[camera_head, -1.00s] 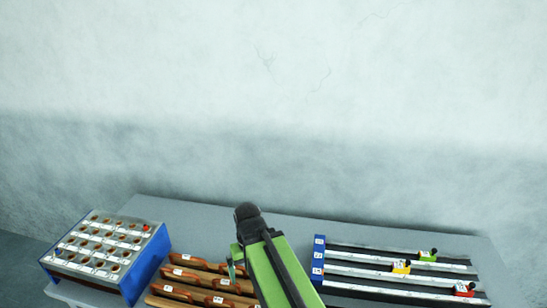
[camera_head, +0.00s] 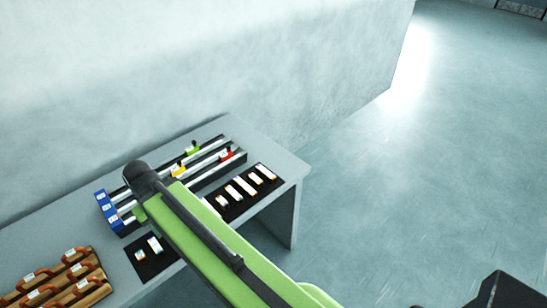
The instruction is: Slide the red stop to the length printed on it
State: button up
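The red stop (camera_head: 227,155) sits near the right end of the front rail of a rack with three rails on the table. Its printed length is too small to read. A yellow stop (camera_head: 178,170) is on the middle rail, partly by my arm, and a green stop (camera_head: 193,149) is on the back rail. The rails run from a blue end block (camera_head: 103,208) with white labels at their left end. My green and black arm reaches up from the lower right and covers part of the rack. My gripper is hidden behind the arm.
A black mat (camera_head: 232,208) with several pale pieces lies in front of the rack; the arm crosses it. A wooden rack (camera_head: 88,290) with red-handled tools stands at lower left. The grey table (camera_head: 283,163) ends at right, with open floor beyond. A wall stands behind.

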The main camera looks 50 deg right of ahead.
aim_at(228, 154)
jog(key=z, duration=0.45)
jog(key=k, duration=0.6)
jog(key=i, duration=1.55)
jog(key=z, duration=0.7)
jog(key=k, duration=0.55)
jog(key=u, duration=1.5)
jog(key=i, duration=0.3)
jog(key=z, duration=0.3)
